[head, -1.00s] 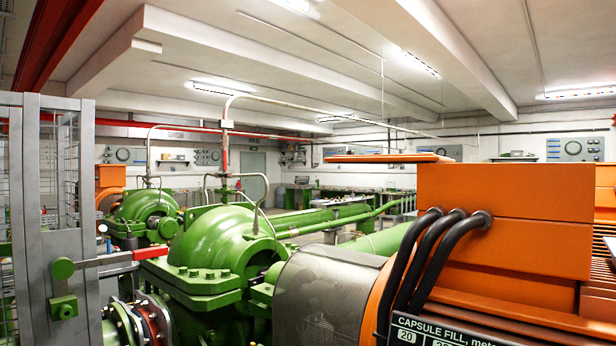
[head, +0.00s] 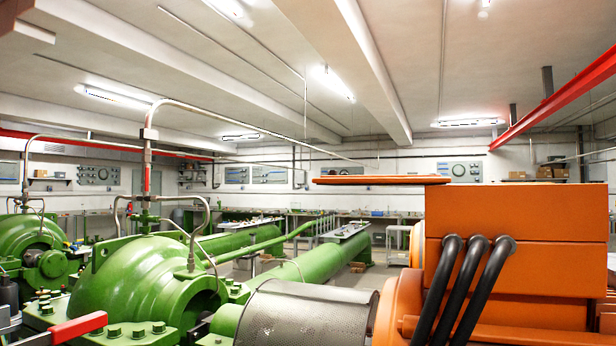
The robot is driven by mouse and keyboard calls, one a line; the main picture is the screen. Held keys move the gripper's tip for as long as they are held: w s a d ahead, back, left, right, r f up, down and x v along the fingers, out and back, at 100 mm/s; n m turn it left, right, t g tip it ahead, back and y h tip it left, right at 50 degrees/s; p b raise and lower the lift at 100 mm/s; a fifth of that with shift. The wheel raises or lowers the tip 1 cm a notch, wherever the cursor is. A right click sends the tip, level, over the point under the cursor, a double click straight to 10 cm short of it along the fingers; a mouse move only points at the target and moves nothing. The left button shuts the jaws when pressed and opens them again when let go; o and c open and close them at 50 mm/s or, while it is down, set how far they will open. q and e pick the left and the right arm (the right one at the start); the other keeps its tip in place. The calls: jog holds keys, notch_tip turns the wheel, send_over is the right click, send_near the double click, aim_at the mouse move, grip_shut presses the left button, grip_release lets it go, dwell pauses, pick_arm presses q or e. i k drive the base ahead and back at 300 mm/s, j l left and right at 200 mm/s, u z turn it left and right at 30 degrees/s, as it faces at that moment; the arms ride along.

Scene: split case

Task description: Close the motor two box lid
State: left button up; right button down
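An orange motor box (head: 520,240) stands at the right in the head view. Black curved cables come out of its lower left front. A thin flat orange plate (head: 380,180), which looks like the lid, sticks out level to the left from the box's upper left edge and is seen nearly edge-on. It looks swung open, but its hinge and the box's opening cannot be made out. Neither of my grippers is in view.
A grey metal cylinder cover (head: 305,312) and a large green pump housing (head: 150,285) fill the lower left and middle. A red handle (head: 78,328) is at the lower left edge. Long green pipes (head: 330,265) run behind. Workbenches line the far wall.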

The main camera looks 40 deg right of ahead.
aim_at(430, 179)
jog(key=i+j+z, duration=0.1)
jog(key=i+z, duration=0.15)
jog(key=i, duration=0.75)
